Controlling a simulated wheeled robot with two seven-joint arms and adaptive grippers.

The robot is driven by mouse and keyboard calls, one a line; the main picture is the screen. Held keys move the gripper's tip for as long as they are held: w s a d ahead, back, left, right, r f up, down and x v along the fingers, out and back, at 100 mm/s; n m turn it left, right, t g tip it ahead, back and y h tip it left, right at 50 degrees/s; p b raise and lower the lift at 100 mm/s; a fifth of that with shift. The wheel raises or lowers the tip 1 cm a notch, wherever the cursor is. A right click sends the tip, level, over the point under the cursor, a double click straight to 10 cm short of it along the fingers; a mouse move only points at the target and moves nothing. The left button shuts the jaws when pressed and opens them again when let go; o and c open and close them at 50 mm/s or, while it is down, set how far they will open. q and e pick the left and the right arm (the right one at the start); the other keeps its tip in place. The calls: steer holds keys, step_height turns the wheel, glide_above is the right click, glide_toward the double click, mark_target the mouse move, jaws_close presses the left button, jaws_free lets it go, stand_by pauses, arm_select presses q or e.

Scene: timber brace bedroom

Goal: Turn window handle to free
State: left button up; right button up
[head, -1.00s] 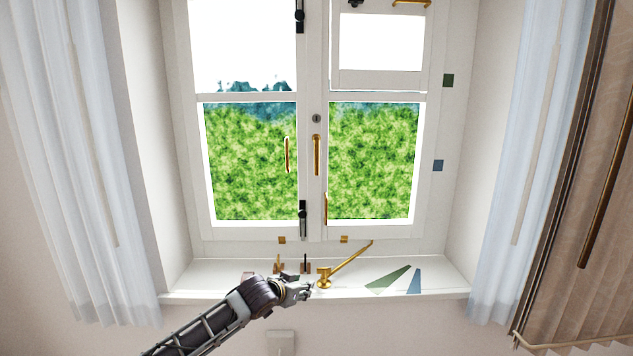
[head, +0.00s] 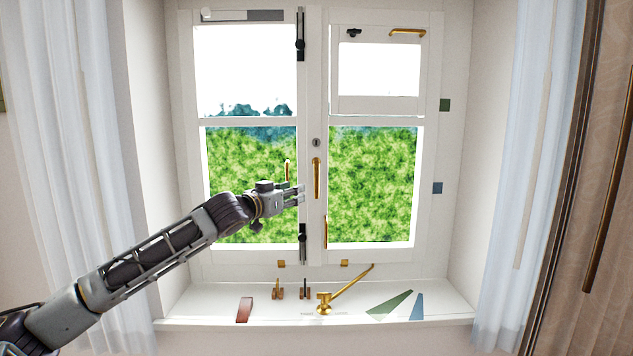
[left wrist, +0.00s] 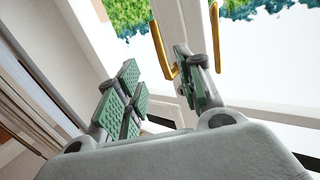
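The brass window handle (head: 316,178) hangs upright on the middle post of the closed-looking window, below a round keyhole plate. My left gripper (head: 301,194) is raised in front of the window, just left of this handle, with its fingers pointing right. In the left wrist view the green-padded fingers (left wrist: 160,85) stand apart with nothing gripped. A bent brass piece (left wrist: 162,52) shows beyond the gap, and a second brass bar (left wrist: 214,38) shows behind the right finger. I cannot tell whether either is touched. My right gripper is out of view.
A slim brass pull (head: 288,170) is on the left sash, partly behind my gripper. The sill (head: 205,305) holds a brass stay (head: 340,290), a red wedge (head: 244,309), a green wedge (head: 390,305) and a blue wedge (head: 417,307). Curtains (head: 75,150) hang at both sides.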

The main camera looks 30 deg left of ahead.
arm_select(q)
steer(key=shift+r, duration=0.6)
steer(key=shift+w+a+p, duration=0.1)
steer(key=shift+w+p, duration=0.1)
steer(key=shift+p, duration=0.1)
steer(key=p, duration=0.3)
glide_toward(315, 180)
steer(key=shift+w, duration=1.25)
steer(key=shift+w+p, duration=1.4)
steer(key=shift+w, duration=1.5)
steer(key=shift+w+f+p, duration=0.15)
steer(key=shift+w+p, duration=0.3)
steer(key=shift+w, duration=0.85)
